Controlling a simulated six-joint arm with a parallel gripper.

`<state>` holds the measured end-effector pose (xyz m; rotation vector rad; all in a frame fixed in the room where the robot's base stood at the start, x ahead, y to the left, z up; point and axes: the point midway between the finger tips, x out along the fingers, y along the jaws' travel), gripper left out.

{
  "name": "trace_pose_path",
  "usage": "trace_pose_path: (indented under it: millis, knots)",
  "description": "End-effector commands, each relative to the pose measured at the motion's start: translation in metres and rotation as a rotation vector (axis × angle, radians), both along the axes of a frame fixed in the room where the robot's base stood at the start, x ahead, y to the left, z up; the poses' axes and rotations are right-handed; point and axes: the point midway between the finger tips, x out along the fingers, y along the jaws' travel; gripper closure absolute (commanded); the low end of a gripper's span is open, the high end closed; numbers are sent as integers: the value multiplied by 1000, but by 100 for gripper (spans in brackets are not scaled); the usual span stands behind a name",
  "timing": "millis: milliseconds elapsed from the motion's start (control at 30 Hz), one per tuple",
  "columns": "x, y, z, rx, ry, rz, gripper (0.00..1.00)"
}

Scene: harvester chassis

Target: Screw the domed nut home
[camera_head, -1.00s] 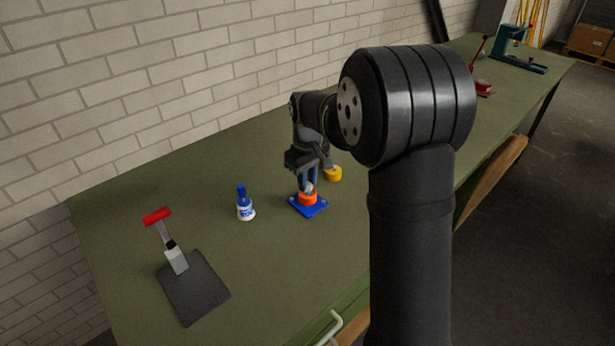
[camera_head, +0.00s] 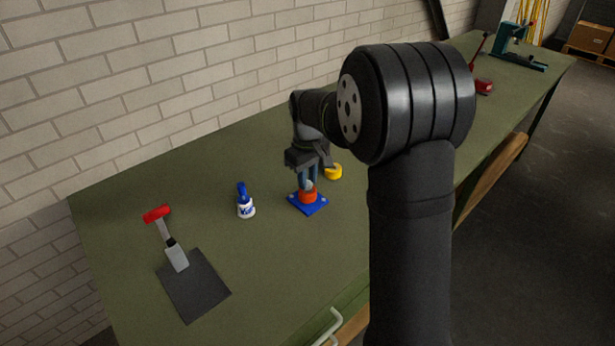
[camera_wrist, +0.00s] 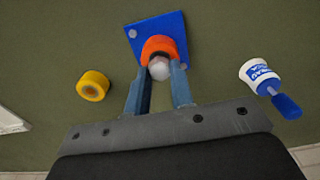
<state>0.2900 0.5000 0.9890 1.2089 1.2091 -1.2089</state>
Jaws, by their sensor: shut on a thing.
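The domed nut (camera_wrist: 159,69) is pale grey and sits between the two fingers of my gripper (camera_wrist: 160,75) in the wrist view. My gripper is shut on it. Right beyond it is an orange round boss (camera_wrist: 160,46) on a blue square plate (camera_wrist: 174,24). In the head view the blue plate (camera_head: 308,205) lies on the bench with the orange boss (camera_head: 308,194) on it, and my gripper (camera_head: 308,182) points down onto it. The nut (camera_head: 308,186) shows only in small part there. How deep the nut sits on any thread is hidden.
A yellow ring-like part (camera_head: 333,172) lies behind the plate. A red-handled tool (camera_head: 165,232) and a dark mat (camera_head: 195,286) are at the front left. The green bench (camera_head: 140,200) is clear between them.

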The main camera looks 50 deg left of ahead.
Motion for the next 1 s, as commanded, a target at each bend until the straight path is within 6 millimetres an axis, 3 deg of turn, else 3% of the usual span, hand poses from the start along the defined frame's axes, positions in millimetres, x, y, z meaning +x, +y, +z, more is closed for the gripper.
trace_pose_path:
  millis: [467,500,633,1000]
  knots:
    - [0,0,-7,-1,0,0,100]
    - [0,0,-7,-1,0,0,77]
    - [0,0,-7,-1,0,0,53]
    - [0,0,-1,1,-1,0,53]
